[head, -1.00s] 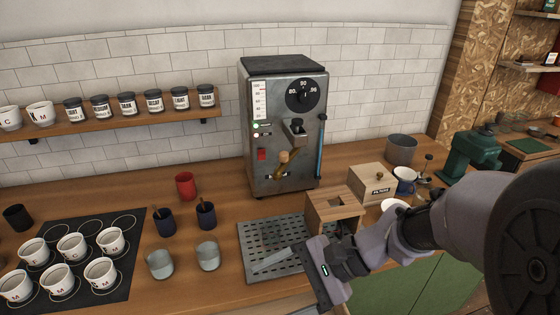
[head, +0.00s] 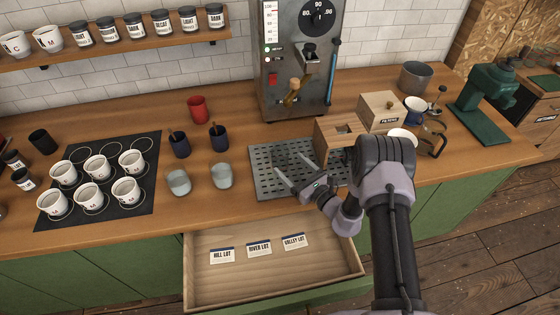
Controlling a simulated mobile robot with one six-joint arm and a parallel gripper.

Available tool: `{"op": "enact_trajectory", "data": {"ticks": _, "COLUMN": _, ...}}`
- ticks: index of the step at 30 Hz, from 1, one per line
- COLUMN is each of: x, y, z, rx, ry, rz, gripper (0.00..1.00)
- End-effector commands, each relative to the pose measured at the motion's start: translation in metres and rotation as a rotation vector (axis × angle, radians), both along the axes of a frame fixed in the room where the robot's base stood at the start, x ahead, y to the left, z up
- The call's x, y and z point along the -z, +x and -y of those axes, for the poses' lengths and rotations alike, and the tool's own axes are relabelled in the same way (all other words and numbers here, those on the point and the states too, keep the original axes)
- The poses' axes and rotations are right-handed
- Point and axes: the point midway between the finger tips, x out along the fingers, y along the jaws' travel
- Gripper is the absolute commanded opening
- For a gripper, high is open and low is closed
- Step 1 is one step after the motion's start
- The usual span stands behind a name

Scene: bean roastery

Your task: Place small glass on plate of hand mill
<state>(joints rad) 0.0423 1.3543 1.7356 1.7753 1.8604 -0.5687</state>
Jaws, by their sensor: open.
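Two clear glasses stand upright on the counter in the head view: a left glass (head: 179,183) and a right glass (head: 222,177). They look much alike, and I cannot tell which is the smaller. The green hand mill (head: 487,88) stands at the far right of the counter. Its flat green plate (head: 482,124) shows in front and looks bare. My gripper (head: 277,163) is open and empty over the perforated drip tray, to the right of the glasses, with its fingers pointing left. It touches neither glass.
A wooden drawer (head: 205,285) stands open below the counter. Dark blue cups (head: 180,145) are behind the glasses, and a black mat (head: 140,203) with white cups is to their left. A wooden box (head: 325,135), filter box (head: 382,110) and glass jug (head: 432,140) lie toward the mill.

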Motion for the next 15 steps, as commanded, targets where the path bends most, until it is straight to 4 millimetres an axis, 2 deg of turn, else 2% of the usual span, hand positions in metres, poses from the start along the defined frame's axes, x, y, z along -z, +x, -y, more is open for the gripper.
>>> {"op": "enact_trajectory", "data": {"ticks": 5, "x": -0.001, "y": 0.017, "z": -0.015, "rx": -0.002, "ry": -0.001, "rz": 0.002, "gripper": 0.8}}
{"op": "enact_trajectory", "data": {"ticks": 9, "x": -0.005, "y": 0.04, "z": -0.033, "rx": -0.002, "ry": 0.001, "rz": 0.002, "gripper": 0.8}}
{"op": "enact_trajectory", "data": {"ticks": 15, "x": -0.006, "y": 0.051, "z": -0.043, "rx": -0.001, "ry": 0.001, "rz": -0.001, "gripper": 0.8}}
